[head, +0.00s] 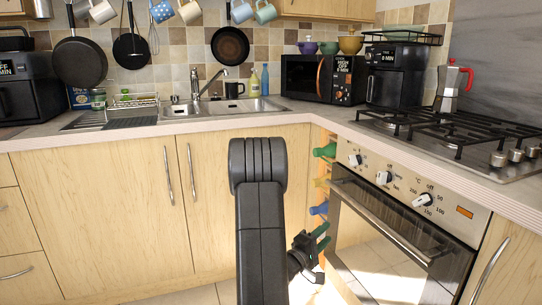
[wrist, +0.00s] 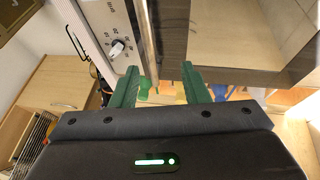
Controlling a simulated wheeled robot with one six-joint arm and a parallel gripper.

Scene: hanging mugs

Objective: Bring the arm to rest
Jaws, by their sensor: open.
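My arm is folded low in front of the cupboards in the head view. My gripper (head: 318,238) hangs low beside the arm, in front of the oven's left edge. In the wrist view its two green fingers (wrist: 160,85) stand apart with nothing between them, so it is open and empty. A dark mug (head: 234,89) stands by the sink.
The worktop edge (head: 90,139) runs above and behind my arm. The oven (head: 400,235) with its handle is close to my gripper on the right. A sink (head: 215,107), microwave (head: 323,79) and hob (head: 455,130) are on the counter.

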